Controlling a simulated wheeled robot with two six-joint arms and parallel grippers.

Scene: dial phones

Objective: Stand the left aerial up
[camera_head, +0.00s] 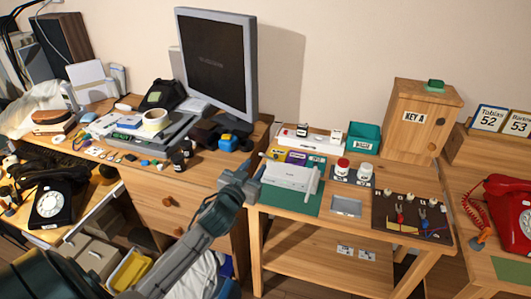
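A white box-shaped device (289,177) lies on a green mat (306,204) on the middle wooden bench. A thin pale stick, which looks like an aerial, shows at its right end (317,181). The left aerial cannot be made out clearly; my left gripper is in front of that end. My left gripper (252,176) is at the device's left end, with its arm reaching up from the lower left. Its fingers are small and dark here, so I cannot tell their opening or whether they touch anything. My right gripper is not in view.
A white strip (307,140) and a purple-and-yellow item (296,157) lie behind the device. Red-capped and white-capped jars (342,167) stand to its right.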

